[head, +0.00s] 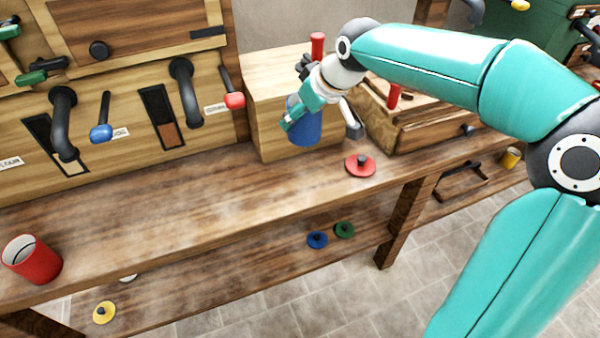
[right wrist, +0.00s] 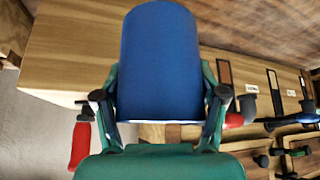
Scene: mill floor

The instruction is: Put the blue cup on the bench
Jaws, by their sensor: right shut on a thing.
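The blue cup (head: 306,128) is in the grip of my right gripper (head: 298,112), in front of a pale wooden box at the back of the bench (head: 190,212). The cup looks close to upright, and its upper part is partly hidden by the gripper. I cannot tell whether its base touches the bench top. In the right wrist view the blue cup (right wrist: 160,65) fills the space between the two fingers of my right gripper (right wrist: 161,98), which press on its sides. My left gripper is not in view.
A red cup (head: 32,260) stands at the bench's left end. A red lid (head: 360,165) lies right of the blue cup. The pale wooden box (head: 262,115) and a wooden tool chest (head: 430,130) stand behind. Blue and green lids lie on the lower shelf (head: 250,250). The middle bench top is clear.

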